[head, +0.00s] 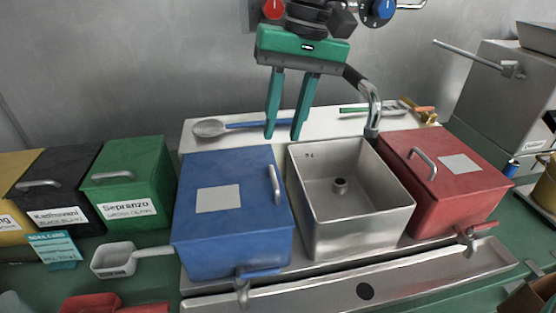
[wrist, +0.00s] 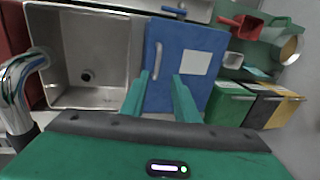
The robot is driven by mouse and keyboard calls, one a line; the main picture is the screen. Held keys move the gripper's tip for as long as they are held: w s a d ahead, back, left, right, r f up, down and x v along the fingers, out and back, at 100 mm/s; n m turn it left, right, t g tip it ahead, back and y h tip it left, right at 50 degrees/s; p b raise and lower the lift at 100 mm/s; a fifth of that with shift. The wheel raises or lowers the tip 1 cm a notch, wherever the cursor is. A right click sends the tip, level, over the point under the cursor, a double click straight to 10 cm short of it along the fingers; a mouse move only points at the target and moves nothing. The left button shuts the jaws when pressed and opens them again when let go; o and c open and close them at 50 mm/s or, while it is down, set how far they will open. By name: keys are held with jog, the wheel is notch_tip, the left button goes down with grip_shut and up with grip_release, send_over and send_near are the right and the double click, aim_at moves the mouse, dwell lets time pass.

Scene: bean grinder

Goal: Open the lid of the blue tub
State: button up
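The blue tub (head: 235,238) stands left of the metal sink basin, with its blue lid (head: 245,178) shut. The lid has a pale square label (head: 218,198) and a silver bar handle (head: 274,184) near its right edge. In the wrist view the lid (wrist: 180,82) and its handle (wrist: 158,60) lie beyond the fingertips. My gripper (head: 283,136) is green, points down and hangs above the back of the blue tub and basin. Its two fingers are apart with nothing between them, as the wrist view (wrist: 161,80) also shows.
The open metal basin (head: 345,225) and a red tub (head: 445,185) stand to the right. A green bin (head: 130,180) and a black bin (head: 65,185) stand left. A white scoop (head: 115,260) lies in front. A blue-handled spoon (head: 225,127) lies behind.

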aim_at(275, 175)
jog(key=f, duration=0.6)
jog(key=a+f, duration=0.1)
jog(key=f, duration=0.2)
jog(key=shift+s+a+f, duration=0.1)
jog(key=shift+s, duration=0.05)
jog(key=shift+c, duration=0.7)
grip_shut()
